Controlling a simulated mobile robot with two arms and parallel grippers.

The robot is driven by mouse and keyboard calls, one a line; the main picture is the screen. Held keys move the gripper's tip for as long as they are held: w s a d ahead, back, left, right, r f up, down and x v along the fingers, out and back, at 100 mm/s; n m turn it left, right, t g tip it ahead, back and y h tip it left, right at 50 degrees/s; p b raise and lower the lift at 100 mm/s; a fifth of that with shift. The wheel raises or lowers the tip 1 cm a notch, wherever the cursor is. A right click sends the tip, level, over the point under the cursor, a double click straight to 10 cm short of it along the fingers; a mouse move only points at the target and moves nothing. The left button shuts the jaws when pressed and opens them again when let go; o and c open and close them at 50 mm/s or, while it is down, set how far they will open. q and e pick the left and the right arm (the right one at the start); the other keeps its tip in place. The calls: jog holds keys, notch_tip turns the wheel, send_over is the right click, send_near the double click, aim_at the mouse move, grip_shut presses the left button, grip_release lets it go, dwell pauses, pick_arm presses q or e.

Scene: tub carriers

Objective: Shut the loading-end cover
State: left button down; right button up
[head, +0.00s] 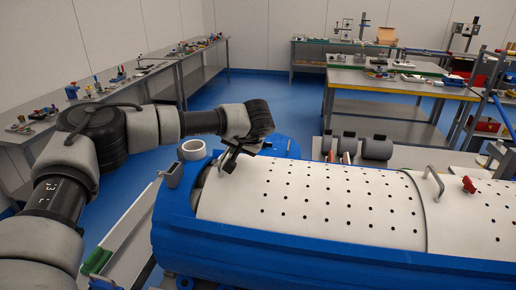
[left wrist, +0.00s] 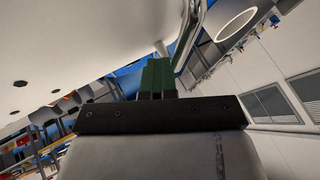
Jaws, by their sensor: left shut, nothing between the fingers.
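The loading-end cover (head: 310,200) is a white, curved, perforated panel on the left part of the blue tub (head: 175,225). It lies over the tub, with a dark gap by its left end; I cannot tell whether it is fully down. My left gripper (head: 229,161) is shut and empty at the cover's upper left end. In the left wrist view, the shut fingers (left wrist: 158,76) are beside a bent metal bar (left wrist: 188,42), with the white cover surface (left wrist: 70,45) at upper left. I cannot tell whether they touch. My right gripper is not in view.
A second white perforated panel (head: 480,215) adjoins on the right, with a metal handle (head: 433,183) near the seam and a red knob (head: 468,184).

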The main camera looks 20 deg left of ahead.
pick_arm(q)
jog(key=a, duration=0.2)
jog(key=s+a, duration=0.1)
jog(key=a, duration=0.2)
jog(key=shift+a, duration=0.25)
jog(key=shift+s+a, duration=0.1)
jog(key=shift+a, duration=0.3)
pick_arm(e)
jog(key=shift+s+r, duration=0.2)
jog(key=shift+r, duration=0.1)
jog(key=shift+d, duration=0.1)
pick_arm(q)
jog(key=shift+d+p, duration=0.3)
jog(key=shift+d, duration=0.25)
jog(key=d, duration=0.3)
jog(key=shift+f, duration=0.35)
jog(key=b+v, duration=0.3)
jog(key=v, duration=0.7)
jog(key=shift+d, duration=0.15)
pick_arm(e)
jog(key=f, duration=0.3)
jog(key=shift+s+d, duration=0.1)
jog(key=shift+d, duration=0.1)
